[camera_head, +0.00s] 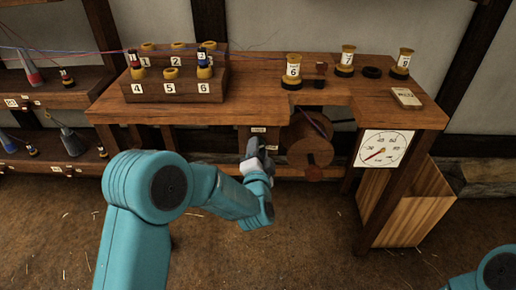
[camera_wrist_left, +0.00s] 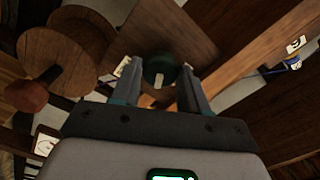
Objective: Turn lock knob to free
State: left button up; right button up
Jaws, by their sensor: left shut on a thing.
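The lock knob (camera_wrist_left: 158,68) is a dark green round knob with a pale pointer mark, on a wooden panel (camera_wrist_left: 185,25) in the left wrist view. My left gripper (camera_wrist_left: 160,88) has its two grey fingers on either side of the knob, shut on it. In the head view my left gripper (camera_head: 258,150) reaches to the front of the bench, under a small plate (camera_head: 258,130), and hides the knob there. The plate's lettering is too small to read. My right gripper is out of view; only part of my right arm shows at the lower right corner.
Right of my left gripper are a wooden wheel (camera_head: 311,152) and a reddish handle (camera_head: 314,174). A dial (camera_head: 383,149) hangs at the bench's right front. Numbered spools stand on the bench (camera_head: 257,85), several on a stepped rack (camera_head: 130,92). The floor in front is open.

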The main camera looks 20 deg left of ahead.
pick_arm(q)
jog(key=shift+m+p, duration=1.45)
jog(key=shift+m, duration=3.55)
jog(key=o, duration=1.1)
jog(key=shift+c, duration=0.2)
jog(key=v, duration=1.6)
jog(key=shift+s+p, duration=0.2)
jog(key=shift+p, duration=0.1)
jog(key=shift+d, duration=0.1)
